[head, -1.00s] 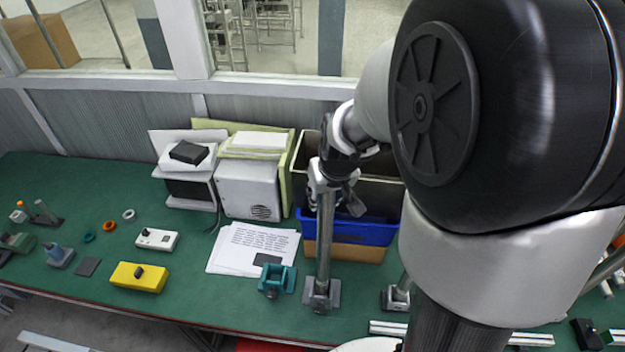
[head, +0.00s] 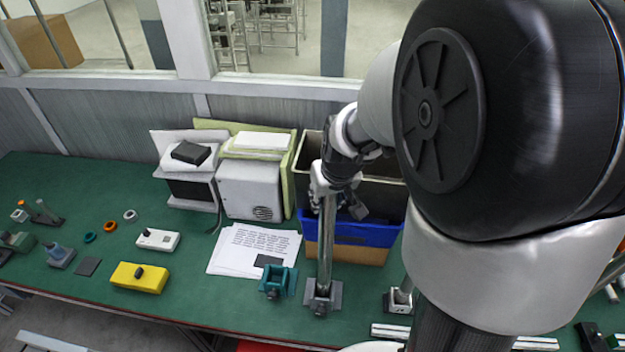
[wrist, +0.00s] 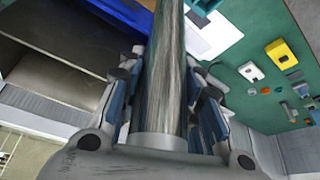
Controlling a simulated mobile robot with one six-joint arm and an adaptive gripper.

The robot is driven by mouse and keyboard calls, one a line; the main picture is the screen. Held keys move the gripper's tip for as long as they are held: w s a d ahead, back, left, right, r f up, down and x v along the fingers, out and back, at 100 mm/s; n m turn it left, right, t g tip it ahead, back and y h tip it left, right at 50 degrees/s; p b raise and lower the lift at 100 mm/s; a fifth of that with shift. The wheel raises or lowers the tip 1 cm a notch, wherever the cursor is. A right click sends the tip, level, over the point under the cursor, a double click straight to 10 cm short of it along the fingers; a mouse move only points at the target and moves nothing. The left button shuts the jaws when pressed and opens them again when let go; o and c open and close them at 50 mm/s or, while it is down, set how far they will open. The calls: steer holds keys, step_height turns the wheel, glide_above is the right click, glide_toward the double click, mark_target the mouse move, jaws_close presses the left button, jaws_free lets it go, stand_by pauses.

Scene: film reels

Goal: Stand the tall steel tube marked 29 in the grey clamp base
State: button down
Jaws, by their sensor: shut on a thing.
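A tall steel tube (head: 326,240) stands upright with its lower end at the grey clamp base (head: 321,298) on the green table. I cannot read a number on it, and I cannot tell how deep its lower end sits in the base. My gripper (head: 327,188) is shut on the tube near its top. In the wrist view the tube (wrist: 165,75) runs between the two blue-padded fingers of my gripper (wrist: 165,110). The tube's far end is out of the wrist view.
A teal clamp (head: 277,283) stands just left of the grey base, with white papers (head: 240,252) behind it. A blue bin (head: 350,232) is close behind the tube. Another grey base (head: 398,300) stands to the right. A yellow box (head: 140,278) lies farther left.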

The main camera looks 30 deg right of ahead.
steer(key=shift+f, duration=0.2)
steer(key=c, duration=1.4)
jaws_free()
steer(key=shift+c, duration=0.2)
steer(key=p+v, duration=0.6)
steer(key=v, duration=0.5)
steer(key=shift+p, duration=0.4)
steer(key=shift+a, duration=0.1)
